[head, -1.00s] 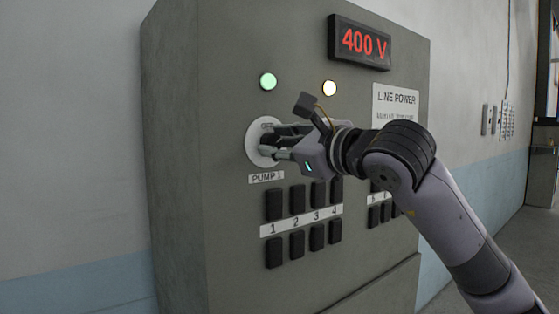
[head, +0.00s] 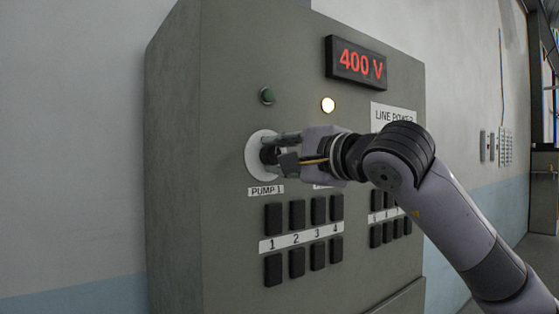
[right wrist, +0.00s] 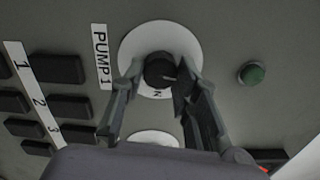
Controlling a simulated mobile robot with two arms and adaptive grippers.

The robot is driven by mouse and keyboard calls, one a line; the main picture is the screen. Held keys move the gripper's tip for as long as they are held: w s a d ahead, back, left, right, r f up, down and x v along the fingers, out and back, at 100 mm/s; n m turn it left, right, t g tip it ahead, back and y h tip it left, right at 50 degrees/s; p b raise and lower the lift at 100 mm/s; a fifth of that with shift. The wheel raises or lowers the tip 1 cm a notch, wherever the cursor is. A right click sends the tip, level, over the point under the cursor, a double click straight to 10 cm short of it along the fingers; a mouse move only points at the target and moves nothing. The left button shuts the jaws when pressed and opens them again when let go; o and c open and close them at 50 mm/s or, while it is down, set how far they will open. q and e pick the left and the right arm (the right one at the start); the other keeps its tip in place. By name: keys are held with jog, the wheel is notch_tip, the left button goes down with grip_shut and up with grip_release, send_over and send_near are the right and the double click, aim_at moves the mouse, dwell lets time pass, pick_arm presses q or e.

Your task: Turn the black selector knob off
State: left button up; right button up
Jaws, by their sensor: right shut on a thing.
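The black selector knob (right wrist: 160,69) sits on a round white plate (right wrist: 131,49) marked PUMP 1 on the grey panel. A pale pointer line shows on the knob's face in the right wrist view. The plate also shows in the head view (head: 257,170), where the gripper largely covers the knob. My right gripper (head: 274,152) is at the plate with its fingers on either side of the knob, shut on it. In the right wrist view its fingers (right wrist: 158,82) reach up to the knob from below. My left gripper is in neither view.
The green lamp (head: 267,96) above the knob is dark; the whitish-yellow lamp (head: 328,105) is lit. A display (head: 358,63) reads 400 V. Rows of black switches (head: 297,214) sit close below the knob. A second white disc (right wrist: 153,137) lies partly behind my gripper.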

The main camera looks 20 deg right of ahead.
jog(key=shift+n, duration=0.7)
jog(key=shift+f, duration=0.1)
jog(key=o, duration=1.2)
jog(key=shift+c, duration=0.2)
jog(key=shift+s, duration=0.1)
jog(key=v, duration=1.2)
